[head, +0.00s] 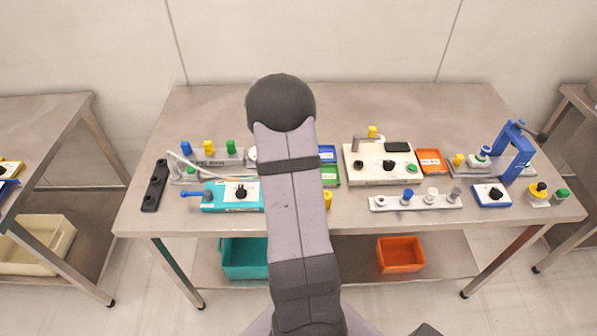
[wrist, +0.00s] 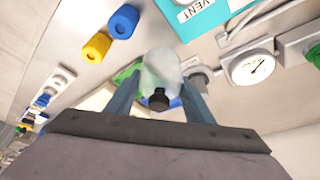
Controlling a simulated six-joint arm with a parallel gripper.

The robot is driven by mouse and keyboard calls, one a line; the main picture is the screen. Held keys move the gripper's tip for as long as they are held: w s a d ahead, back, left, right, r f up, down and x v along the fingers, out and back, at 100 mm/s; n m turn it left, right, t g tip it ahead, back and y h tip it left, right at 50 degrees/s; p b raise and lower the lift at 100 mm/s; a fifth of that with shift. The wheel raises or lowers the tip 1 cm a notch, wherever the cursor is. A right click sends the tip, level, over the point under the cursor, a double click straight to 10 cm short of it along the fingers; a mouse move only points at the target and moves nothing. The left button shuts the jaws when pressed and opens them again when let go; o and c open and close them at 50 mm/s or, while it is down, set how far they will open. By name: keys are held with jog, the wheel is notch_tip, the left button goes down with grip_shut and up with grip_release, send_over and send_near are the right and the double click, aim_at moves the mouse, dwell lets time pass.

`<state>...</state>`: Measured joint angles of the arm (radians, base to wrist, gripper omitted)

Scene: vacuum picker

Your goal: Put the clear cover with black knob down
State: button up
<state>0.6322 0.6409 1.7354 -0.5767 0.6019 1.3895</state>
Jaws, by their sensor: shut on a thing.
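The clear cover (wrist: 162,68) with its black knob (wrist: 159,99) is between the fingers of my gripper (wrist: 159,92) in the wrist view. The fingers are shut on it, and the knob points toward the wrist camera. Green and blue trays show partly behind it; I cannot tell how far the cover is from them. In the head view my arm hides the gripper and the cover.
A teal box (head: 215,196), a cream panel (head: 372,178), an orange tray (head: 431,157) and a blue press frame (head: 518,150) stand on the steel table. A gauge (wrist: 249,67) and blue and yellow caps (wrist: 124,21) lie near the gripper. The table's back strip is clear.

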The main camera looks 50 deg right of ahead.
notch_tip(320, 180, down, 3)
jog(key=shift+f+p, duration=0.2)
jog(key=shift+p, duration=0.25)
jog(key=shift+f, duration=0.1)
jog(key=shift+f+b, duration=0.2)
jog(key=shift+b, duration=0.1)
jog(key=o, duration=1.1)
jog(key=shift+r, duration=0.15)
jog(key=shift+r+p, duration=0.15)
jog(key=shift+p, duration=0.25)
jog(key=b+v, duration=0.4)
jog(key=v, duration=0.8)
jog(key=shift+a, duration=0.1)
